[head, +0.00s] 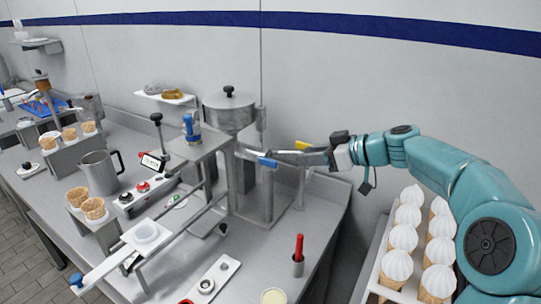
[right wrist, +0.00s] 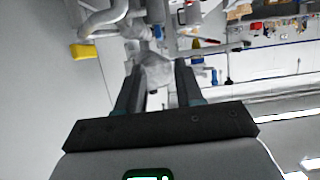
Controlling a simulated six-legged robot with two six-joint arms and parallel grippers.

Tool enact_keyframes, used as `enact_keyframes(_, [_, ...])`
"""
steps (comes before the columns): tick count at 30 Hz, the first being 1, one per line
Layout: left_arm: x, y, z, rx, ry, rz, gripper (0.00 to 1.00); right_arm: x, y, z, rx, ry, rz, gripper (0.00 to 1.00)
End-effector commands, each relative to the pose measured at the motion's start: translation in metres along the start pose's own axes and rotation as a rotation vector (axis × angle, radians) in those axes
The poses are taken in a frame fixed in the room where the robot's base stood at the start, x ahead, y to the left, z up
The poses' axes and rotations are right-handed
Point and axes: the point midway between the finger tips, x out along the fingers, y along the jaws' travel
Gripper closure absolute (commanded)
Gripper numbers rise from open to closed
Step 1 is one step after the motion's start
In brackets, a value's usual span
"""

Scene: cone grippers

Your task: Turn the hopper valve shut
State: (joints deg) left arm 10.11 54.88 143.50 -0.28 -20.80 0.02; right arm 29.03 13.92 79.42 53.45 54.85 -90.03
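The hopper (head: 229,112) is a round metal vessel with a black-knobbed lid, at the back of the bench. I cannot tell which is the hopper valve's. My right gripper (head: 270,157) reaches in from the right, close to both. In the right wrist view its fingers (right wrist: 158,72) are apart, with blurred grey metal showing between them. The yellow handle (right wrist: 83,51) is outside the fingers, to their left. Contact with either handle cannot be made out. My left gripper is out of view.
A tray (head: 372,284) of white-topped cones stands at the right, under my right arm. A red-handled tool (head: 298,250) stands upright in a holder at the bench front. A metal jug (head: 98,172) and cone holders are at the left. The wall is close behind the hopper.

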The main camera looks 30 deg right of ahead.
Motion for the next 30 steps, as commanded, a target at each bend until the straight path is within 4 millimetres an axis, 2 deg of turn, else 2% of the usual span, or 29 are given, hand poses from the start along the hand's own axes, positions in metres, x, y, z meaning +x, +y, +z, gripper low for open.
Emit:
enact_keyframes(1, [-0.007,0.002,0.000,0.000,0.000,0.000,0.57,0.012,-0.002,-0.003,0.000,-0.002,-0.005,0.64])
enact_keyframes(9, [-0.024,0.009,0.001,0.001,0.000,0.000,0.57,0.075,-0.002,-0.003,0.001,-0.002,-0.004,0.64])
enact_keyframes(15, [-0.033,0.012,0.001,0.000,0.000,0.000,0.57,0.110,0.000,-0.003,0.000,-0.001,-0.001,0.64])
enact_keyframes(21, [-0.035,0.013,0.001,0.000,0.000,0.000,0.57,0.124,0.001,-0.001,-0.001,-0.001,-0.001,0.64])
enact_keyframes(28, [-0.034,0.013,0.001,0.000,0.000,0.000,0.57,0.124,0.002,-0.001,-0.001,0.000,0.000,0.64])
enact_keyframes(29, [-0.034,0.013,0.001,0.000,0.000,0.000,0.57,0.124,0.002,-0.001,-0.001,0.000,0.000,0.70])
enact_keyframes(30, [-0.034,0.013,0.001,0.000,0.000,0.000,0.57,0.124,0.002,-0.001,-0.001,-0.001,0.000,0.83])
